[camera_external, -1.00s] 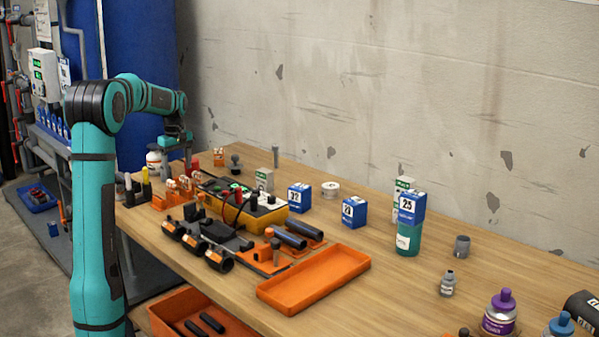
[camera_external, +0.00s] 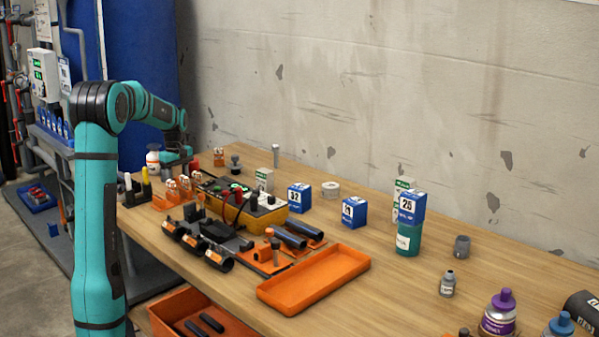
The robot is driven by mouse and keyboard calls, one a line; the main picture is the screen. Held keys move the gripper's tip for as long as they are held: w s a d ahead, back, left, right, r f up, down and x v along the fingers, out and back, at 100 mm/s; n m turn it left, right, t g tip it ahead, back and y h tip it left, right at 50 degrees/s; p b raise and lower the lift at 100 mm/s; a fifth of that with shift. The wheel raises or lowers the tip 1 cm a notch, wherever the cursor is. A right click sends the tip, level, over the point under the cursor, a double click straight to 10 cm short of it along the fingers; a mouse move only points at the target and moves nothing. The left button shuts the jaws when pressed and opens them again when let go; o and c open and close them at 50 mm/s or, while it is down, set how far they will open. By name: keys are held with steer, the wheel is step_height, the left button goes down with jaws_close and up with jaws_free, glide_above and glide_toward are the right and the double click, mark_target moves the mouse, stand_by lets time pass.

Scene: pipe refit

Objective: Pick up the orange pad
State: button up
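Flat orange pieces lie on the workbench: one (camera_external: 262,266) behind the orange tray near the black pipe parts, and another (camera_external: 318,243) beside the dark tubes. I cannot tell which is the orange pad. A small orange block-like piece (camera_external: 218,161) also stands at the far left end of the bench. My gripper (camera_external: 178,162) is low over the far left end, right of a white bottle (camera_external: 153,158) and left of that piece. Its fingers are too small and hidden to tell whether they are open or hold anything.
An orange tray (camera_external: 313,308) sits empty at the bench front. A yellow and black tester (camera_external: 265,215) with cables stands mid-left, amid racks and pipe parts.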

steer(key=shift+c, duration=1.2)
steer(key=shift+r, duration=0.1)
